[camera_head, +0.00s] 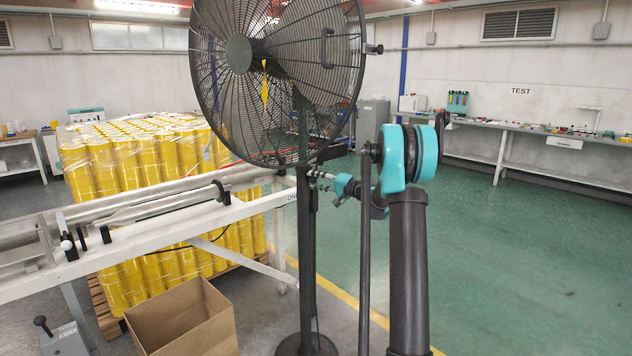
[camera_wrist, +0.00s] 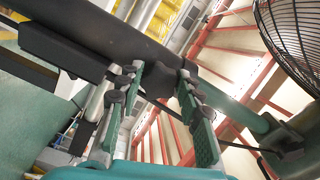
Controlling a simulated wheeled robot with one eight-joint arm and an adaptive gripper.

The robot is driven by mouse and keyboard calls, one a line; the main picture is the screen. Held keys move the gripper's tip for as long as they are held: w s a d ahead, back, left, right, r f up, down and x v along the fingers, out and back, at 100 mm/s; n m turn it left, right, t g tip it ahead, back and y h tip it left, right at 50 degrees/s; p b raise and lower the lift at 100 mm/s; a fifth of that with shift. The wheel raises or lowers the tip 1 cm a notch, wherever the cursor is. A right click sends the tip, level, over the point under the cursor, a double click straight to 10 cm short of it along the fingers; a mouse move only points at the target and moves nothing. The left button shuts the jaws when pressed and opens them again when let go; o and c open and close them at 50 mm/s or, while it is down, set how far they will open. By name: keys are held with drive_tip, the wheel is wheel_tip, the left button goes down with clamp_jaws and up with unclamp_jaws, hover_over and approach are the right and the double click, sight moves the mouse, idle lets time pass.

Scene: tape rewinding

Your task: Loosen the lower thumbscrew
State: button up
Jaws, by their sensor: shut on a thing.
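A black pedestal fan (camera_head: 280,80) stands in the middle of the head view on a dark pole (camera_head: 306,260). My gripper (camera_head: 319,178) reaches in from the right at the pole, just below the fan cage. In the wrist view my gripper's (camera_wrist: 160,72) two teal-padded fingers straddle a small dark knob, the lower thumbscrew (camera_wrist: 167,82), beside the dark pole (camera_wrist: 100,32). The gripper is shut on it. The thumbscrew is too small and too covered to make out in the head view, and its turn cannot be told.
A white-framed roller table (camera_head: 150,222) stands left of the pole, with stacked yellow rolls (camera_head: 140,160) behind it. An open cardboard box (camera_head: 185,318) is on the floor below. A long workbench (camera_head: 520,132) runs along the right wall. The green floor at right is clear.

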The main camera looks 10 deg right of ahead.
drive_tip(key=o, duration=1.2)
drive_tip(key=shift+c, duration=0.2)
drive_tip(key=v, duration=1.2)
drive_tip(key=shift+s+a, duration=0.1)
